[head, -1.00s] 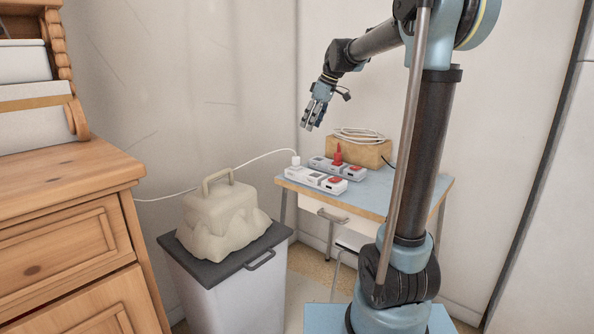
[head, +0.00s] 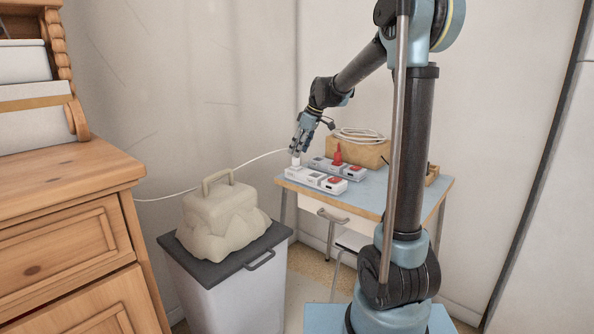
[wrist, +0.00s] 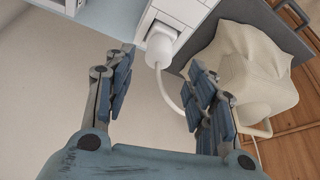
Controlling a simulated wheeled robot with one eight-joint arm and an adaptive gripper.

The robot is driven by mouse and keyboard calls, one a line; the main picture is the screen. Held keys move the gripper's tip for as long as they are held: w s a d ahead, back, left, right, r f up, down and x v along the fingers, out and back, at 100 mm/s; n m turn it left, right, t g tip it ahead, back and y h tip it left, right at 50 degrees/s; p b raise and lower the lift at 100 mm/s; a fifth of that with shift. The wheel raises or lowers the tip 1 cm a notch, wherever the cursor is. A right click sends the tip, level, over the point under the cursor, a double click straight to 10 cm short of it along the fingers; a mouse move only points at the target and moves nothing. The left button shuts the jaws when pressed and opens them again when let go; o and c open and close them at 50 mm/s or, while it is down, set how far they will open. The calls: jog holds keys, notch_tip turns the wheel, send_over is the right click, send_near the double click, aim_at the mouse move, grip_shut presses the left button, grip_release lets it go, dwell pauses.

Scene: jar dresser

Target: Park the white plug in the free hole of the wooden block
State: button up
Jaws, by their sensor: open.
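The white plug (head: 296,161) sits upright in the left end of the front white power strip (head: 318,180), with a white cable trailing left. In the wrist view the plug (wrist: 160,46) appears between and beyond my open fingertips (wrist: 160,60), with the strip (wrist: 185,10) behind it. In the head view my gripper (head: 299,146) is just above the plug, partly covering it. I cannot tell contact. A small wooden piece (head: 432,176), perhaps the wooden block, stands at the table's right edge, partly behind my arm. Its holes are too small to make out.
A second strip (head: 318,163) with a red plug (head: 338,154) lies behind on the blue table (head: 385,190). A tan box (head: 365,153) with coiled cable (head: 358,135) stands at the back. A lumpy beige handled case (head: 220,215) sits on a bin at left.

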aim_at(296, 166)
jog(key=shift+x, duration=2.65)
jog(key=shift+w+d, duration=0.1)
jog(key=shift+d, duration=0.1)
jog(key=shift+c, duration=0.6)
jog(key=c, duration=1.1)
